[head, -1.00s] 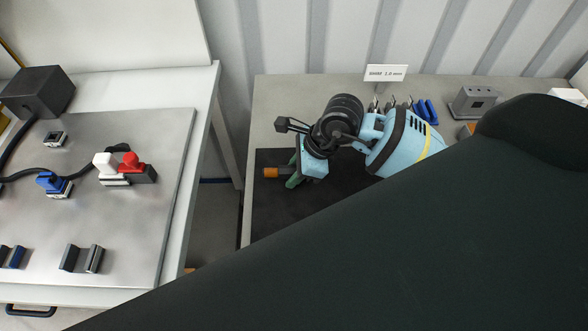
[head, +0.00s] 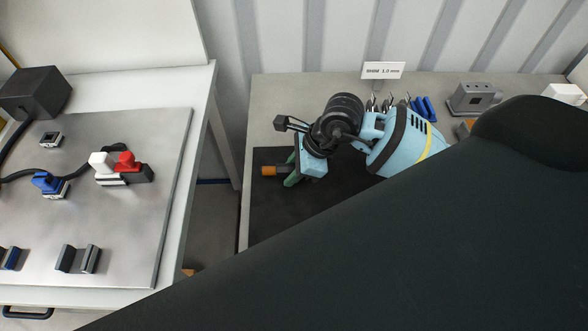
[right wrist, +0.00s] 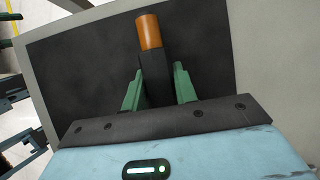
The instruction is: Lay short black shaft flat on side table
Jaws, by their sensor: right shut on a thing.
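My right gripper (head: 291,172) has green fingers and is over the black mat (head: 275,215) on the side table (head: 262,115). It is shut on the short black shaft, whose orange end (head: 269,171) sticks out to the left. In the right wrist view the black shaft (right wrist: 155,78) lies between the two green fingers (right wrist: 158,86), with its orange end (right wrist: 149,31) pointing away from the gripper. Whether the shaft touches the mat I cannot tell. My left gripper is not in view.
My dark arm hides the front right. Left, across a gap, a workbench (head: 195,150) carries a metal plate with connectors (head: 120,168). The mat's left part is clear.

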